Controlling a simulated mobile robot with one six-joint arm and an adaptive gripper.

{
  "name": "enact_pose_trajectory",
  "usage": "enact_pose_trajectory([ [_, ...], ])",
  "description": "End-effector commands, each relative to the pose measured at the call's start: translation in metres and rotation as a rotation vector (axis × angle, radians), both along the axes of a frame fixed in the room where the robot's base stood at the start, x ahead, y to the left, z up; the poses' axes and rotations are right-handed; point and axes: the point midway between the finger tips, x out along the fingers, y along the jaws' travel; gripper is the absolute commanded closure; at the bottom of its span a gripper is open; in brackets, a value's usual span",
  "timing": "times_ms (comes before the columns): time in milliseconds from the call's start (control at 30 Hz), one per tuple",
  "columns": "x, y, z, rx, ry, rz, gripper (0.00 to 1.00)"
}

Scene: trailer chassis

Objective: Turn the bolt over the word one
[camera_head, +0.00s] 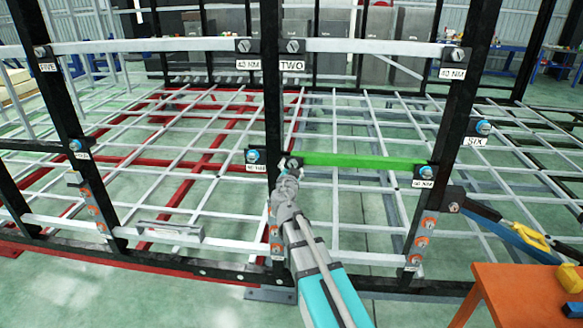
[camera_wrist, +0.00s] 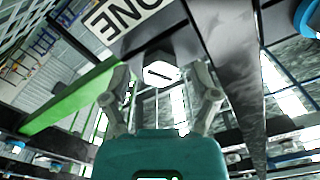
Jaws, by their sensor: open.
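The bolt over the word ONE shows in the wrist view as a pale hex head (camera_wrist: 160,73) on a dark bracket. The white ONE label (camera_wrist: 125,18) appears upside down beside it in that view. In the head view the bolt (camera_head: 292,162) sits at the left end of the green bar (camera_head: 365,161), and my gripper covers the label. My gripper (camera_wrist: 161,88) is open, with one finger on each side of the bolt head. Whether the fingers touch it I cannot tell. The gripper (camera_head: 284,176) also shows in the head view, just below the bolt.
A blue-headed bolt (camera_head: 252,156) is close to the left, across the black post (camera_head: 272,90). The bolt over TWO (camera_head: 292,46) is above. An orange table (camera_head: 520,298) stands at the lower right.

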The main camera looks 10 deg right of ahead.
Motion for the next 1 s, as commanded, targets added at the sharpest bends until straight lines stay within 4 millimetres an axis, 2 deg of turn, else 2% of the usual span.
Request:
enact_pose_trajectory([
  [267, -0.031, 0.009, 0.0, 0.0, 0.0, 0.001, 0.23],
  [700, -0.095, 0.03, 0.0, 0.0, 0.0, 0.001, 0.23],
  [1000, -0.11, 0.035, 0.0, 0.0, 0.0, -0.001, 0.23],
])
